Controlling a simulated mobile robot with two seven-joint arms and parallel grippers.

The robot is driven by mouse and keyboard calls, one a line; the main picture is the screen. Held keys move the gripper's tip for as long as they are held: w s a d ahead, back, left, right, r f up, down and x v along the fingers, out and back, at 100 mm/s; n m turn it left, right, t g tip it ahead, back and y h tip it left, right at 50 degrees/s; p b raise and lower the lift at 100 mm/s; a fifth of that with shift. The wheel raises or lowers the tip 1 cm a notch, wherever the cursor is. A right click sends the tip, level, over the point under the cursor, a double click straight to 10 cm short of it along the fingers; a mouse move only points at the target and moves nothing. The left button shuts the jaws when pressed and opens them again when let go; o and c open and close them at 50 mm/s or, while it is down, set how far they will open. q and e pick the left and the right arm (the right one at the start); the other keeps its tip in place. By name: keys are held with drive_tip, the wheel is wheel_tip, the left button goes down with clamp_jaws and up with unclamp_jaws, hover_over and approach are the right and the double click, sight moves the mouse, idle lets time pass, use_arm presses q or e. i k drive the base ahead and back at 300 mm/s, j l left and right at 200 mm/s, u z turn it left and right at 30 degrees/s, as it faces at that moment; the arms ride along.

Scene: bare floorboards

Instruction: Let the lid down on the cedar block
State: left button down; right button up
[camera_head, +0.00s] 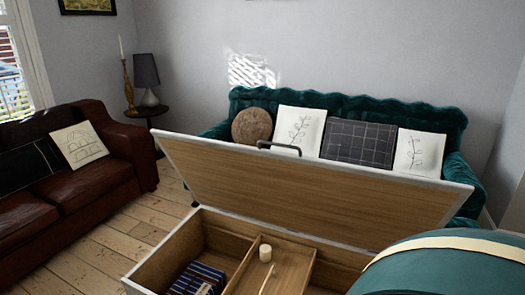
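A wooden chest (150,274) with pale edges stands open at the bottom middle. Its lid (310,196) is raised and tilted back, its wood-coloured inner face towards me. A dark handle (278,147) shows at the lid's top edge. A small cream cylinder (265,253) stands inside the chest at a wooden divider; I cannot tell if this is the cedar block. A thin pale stick (267,279) is in the compartment below it. A blue striped folded cloth (198,279) lies in the left compartment. Neither gripper is in view.
A rounded teal shape with a cream band (450,268) covers the chest's right side; I cannot tell what it is. A teal sofa (450,125) stands behind the lid. A brown leather sofa (85,195) is at left. Floorboards (105,240) between are clear.

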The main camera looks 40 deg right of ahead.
sight(372, 210)
drive_tip(key=z, duration=1.6)
